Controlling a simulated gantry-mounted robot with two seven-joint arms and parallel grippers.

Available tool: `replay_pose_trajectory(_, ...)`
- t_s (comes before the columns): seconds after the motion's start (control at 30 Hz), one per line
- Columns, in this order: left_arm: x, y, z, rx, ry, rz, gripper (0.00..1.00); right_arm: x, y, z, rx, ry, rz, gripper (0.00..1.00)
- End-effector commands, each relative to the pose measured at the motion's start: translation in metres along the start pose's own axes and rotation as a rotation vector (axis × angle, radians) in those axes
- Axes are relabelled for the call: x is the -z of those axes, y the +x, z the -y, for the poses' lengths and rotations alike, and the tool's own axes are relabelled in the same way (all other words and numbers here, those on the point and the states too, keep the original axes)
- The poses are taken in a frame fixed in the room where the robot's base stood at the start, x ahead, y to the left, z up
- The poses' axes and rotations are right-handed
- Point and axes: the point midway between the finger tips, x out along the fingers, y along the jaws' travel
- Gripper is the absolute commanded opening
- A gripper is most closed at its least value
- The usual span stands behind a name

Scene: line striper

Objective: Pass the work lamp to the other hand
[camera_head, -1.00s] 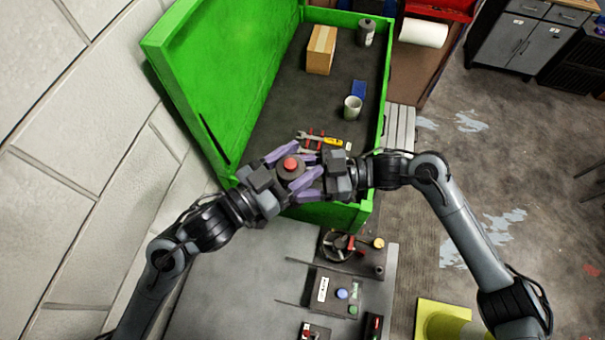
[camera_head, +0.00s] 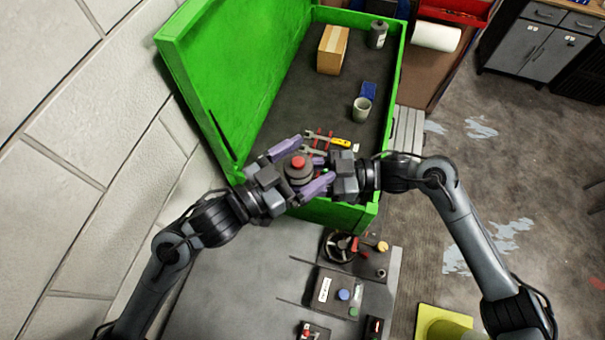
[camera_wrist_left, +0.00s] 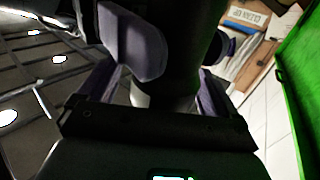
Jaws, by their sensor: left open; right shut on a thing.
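The work lamp (camera_head: 298,162) is a dark round body with a red top, held up between my two grippers above the front of the green chest. My left gripper (camera_head: 302,168) is open, its purple fingers spread on either side of the lamp. My right gripper (camera_head: 321,171) comes from the right and is shut on the lamp; its fingers are mostly hidden. In the left wrist view the dark lamp body (camera_wrist_left: 176,50) stands between my left fingers, with a purple finger of my right gripper beside it.
The open green chest (camera_head: 392,95) holds a cardboard box (camera_head: 332,50), a grey canister (camera_head: 377,35), a pale cup (camera_head: 361,109), a blue item (camera_head: 369,91) and hand tools (camera_head: 340,141). A grey panel with knobs (camera_head: 340,293) lies in front. A pale block wall is at left.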

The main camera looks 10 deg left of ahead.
Motion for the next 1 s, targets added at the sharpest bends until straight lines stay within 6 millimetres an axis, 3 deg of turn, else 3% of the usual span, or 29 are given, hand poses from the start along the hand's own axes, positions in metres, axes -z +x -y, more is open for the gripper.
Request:
replay_pose_trajectory(0.23,0.009,0.0,0.0,0.0,0.003,-0.002,0.92,0.001,0.0,0.0,0.001,-0.002,-0.002,0.07)
replay_pose_trajectory(0.7,0.08,0.0,0.0,0.0,0.007,-0.003,0.92,0.001,0.0,0.0,0.001,-0.001,-0.002,0.07)
replay_pose_trajectory(1.0,0.096,-0.001,0.005,0.024,0.003,0.003,0.92,0.001,0.0,0.0,0.001,-0.001,-0.002,0.07)
